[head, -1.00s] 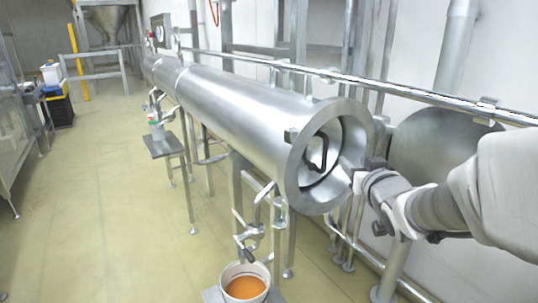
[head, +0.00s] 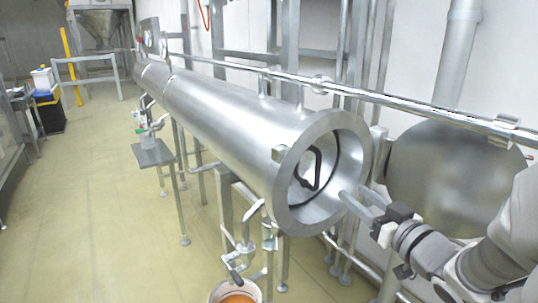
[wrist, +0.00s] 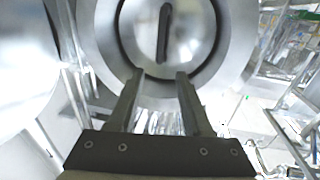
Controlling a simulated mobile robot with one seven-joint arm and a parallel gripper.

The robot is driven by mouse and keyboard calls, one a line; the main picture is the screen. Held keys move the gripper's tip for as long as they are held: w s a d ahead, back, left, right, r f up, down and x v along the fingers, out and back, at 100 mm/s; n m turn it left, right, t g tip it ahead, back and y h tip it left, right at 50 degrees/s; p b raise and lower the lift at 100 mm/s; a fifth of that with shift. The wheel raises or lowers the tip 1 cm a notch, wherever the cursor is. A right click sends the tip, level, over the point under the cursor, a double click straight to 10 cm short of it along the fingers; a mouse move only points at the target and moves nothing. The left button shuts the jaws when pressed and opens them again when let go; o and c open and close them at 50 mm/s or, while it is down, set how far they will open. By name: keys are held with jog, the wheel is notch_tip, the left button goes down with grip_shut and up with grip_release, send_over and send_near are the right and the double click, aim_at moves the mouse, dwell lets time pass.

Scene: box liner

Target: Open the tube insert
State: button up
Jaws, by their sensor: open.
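The tube insert (head: 303,187) is a round metal plug recessed in the open flanged end of a long steel tube (head: 215,120). It carries a dark upright handle (head: 310,170). In the wrist view the insert (wrist: 190,45) and its handle (wrist: 165,32) lie at the top centre, ahead of the fingers. My gripper (head: 355,200) is at the lower right of the flange rim in the head view. My gripper (wrist: 158,75) is open and empty, its two fingers apart below the handle. The handle is not between them.
A round metal door (head: 440,175) stands open to the right of the tube, close to my arm. A horizontal pipe (head: 400,112) runs above my arm. A bucket of orange liquid (head: 237,294) is below the tube. Floor (head: 90,210) at left is clear.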

aim_at(320, 166)
jog(key=p+x, duration=0.2)
jog(key=x, duration=1.3)
jog(key=shift+w+a, duration=0.1)
jog(key=shift+w, duration=0.2)
grip_shut()
dwell(0.8)
